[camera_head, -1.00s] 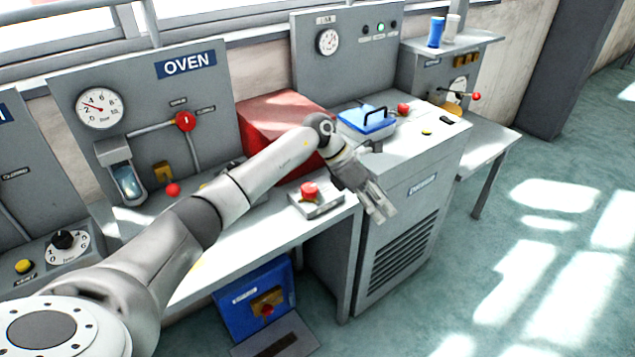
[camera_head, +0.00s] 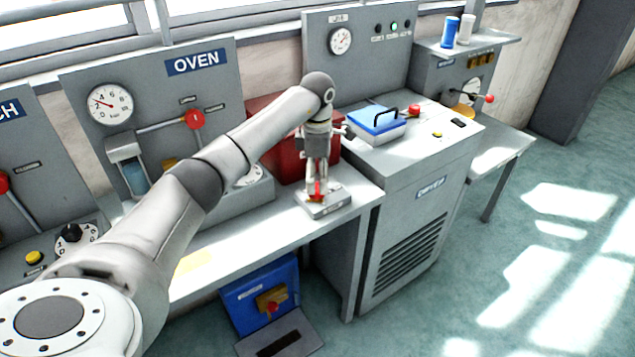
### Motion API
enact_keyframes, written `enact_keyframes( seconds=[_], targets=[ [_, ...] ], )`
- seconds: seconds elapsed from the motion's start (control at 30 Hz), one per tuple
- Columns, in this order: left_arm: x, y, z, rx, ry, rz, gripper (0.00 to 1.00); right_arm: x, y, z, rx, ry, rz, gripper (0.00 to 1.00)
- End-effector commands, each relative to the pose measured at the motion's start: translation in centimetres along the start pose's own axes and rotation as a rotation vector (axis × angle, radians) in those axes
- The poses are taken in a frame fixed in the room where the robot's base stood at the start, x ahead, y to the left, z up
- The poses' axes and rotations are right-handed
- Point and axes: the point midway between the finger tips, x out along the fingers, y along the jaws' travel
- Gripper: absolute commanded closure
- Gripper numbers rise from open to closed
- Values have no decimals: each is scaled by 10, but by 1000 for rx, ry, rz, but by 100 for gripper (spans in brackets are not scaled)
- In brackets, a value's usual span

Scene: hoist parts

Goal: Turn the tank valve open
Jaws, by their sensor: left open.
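No part is readably labelled as the tank valve, so I cannot tell for sure which it is. The oven panel (camera_head: 215,90) has a red round knob (camera_head: 194,119) on grey pipes, beside a small glass vessel (camera_head: 134,178) with blue liquid. Under the bench, a blue box (camera_head: 240,303) carries a brown fitting with a red knob (camera_head: 271,307). My left gripper (camera_head: 317,190) is open and points down over a small grey box (camera_head: 331,205) with a red top part, which the fingers partly hide. I cannot tell whether they touch it. My right gripper is not in view.
A red block (camera_head: 269,114) stands behind my left arm. A blue-lidded tray (camera_head: 376,122) sits on the grey cabinet (camera_head: 424,215) at right. A round gauge (camera_head: 110,104) is on the oven panel. The floor at right is clear.

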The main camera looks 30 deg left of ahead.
Motion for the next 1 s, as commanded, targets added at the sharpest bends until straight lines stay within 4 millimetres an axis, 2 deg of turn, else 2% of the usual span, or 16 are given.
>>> enact_keyframes(
  seconds=[0.1, 0.2, 0.57, 0.9, 1.0],
  targets=[
    [17, 0, 0, 0, 1, -2, 40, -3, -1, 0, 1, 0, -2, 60],
    [25, 0, 0, 0, -1, -2, 40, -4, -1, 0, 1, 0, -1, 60],
    [30, 0, 0, 0, -1, 0, 41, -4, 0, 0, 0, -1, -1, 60],
    [29, 0, 0, 0, -1, 0, 85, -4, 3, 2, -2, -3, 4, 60],
    [29, 0, 0, -2, -1, 0, 86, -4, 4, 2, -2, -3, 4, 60]
  ],
)
